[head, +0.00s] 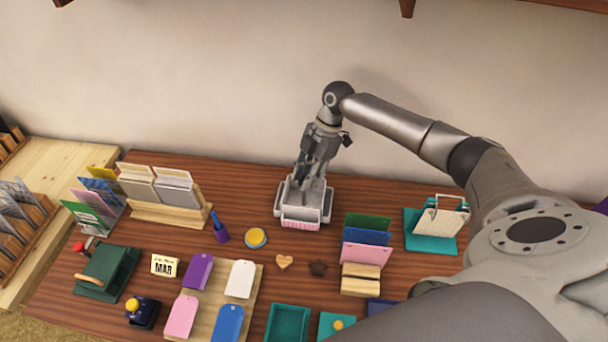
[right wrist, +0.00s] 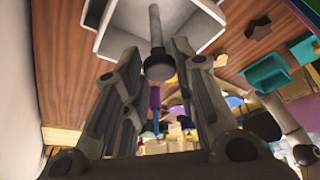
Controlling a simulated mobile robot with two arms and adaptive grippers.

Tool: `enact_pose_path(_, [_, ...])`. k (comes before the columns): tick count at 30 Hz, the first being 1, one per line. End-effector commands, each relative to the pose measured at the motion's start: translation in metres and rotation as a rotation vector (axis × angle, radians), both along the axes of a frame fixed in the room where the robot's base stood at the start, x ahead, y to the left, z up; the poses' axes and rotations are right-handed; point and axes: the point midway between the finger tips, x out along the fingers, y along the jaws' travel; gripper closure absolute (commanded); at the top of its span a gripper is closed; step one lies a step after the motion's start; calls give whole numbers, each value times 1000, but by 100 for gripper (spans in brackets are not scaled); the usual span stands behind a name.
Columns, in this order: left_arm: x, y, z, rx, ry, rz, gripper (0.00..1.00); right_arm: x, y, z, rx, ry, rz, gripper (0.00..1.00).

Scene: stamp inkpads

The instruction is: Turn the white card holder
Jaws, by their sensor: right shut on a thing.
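The white card holder (head: 290,212) stands on the wooden table at the back middle, a low tray with raised walls and a pink front face. In the right wrist view its pale walls (right wrist: 108,42) and a grey central post with a dark round knob show at the top. My right gripper (head: 309,176) points down into the holder from above and is shut on it, seemingly at the post; the exact contact is hard to see. The fingers also show on both sides of the knob in the right wrist view (right wrist: 156,58).
Left of the holder are a yellow-topped round pad (head: 256,237) and a blue brush-like item (head: 220,230). A wooden card rack (head: 168,213) stands further left. Right are a rack of coloured cards (head: 366,250) and a teal stand (head: 425,243). The wall is close behind.

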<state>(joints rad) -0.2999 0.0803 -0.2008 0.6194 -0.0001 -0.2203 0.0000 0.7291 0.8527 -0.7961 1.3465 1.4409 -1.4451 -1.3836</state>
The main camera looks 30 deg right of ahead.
Motion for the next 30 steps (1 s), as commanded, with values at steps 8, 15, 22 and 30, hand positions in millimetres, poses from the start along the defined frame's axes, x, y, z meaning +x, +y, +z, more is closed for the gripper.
enact_pose_path(8, [0,0,0,0,0,0,60,1,0,1,1,-4,-2,64])
enact_pose_path(15, [0,0,0,0,0,0,60,1,0,1,1,-1,-2,50])
enact_pose_path(22, [-1,1,0,1,0,2,60,1,-1,3,0,-1,-2,50])
enact_pose_path(30, [0,0,0,0,-1,1,60,3,-18,44,0,-6,-2,50])
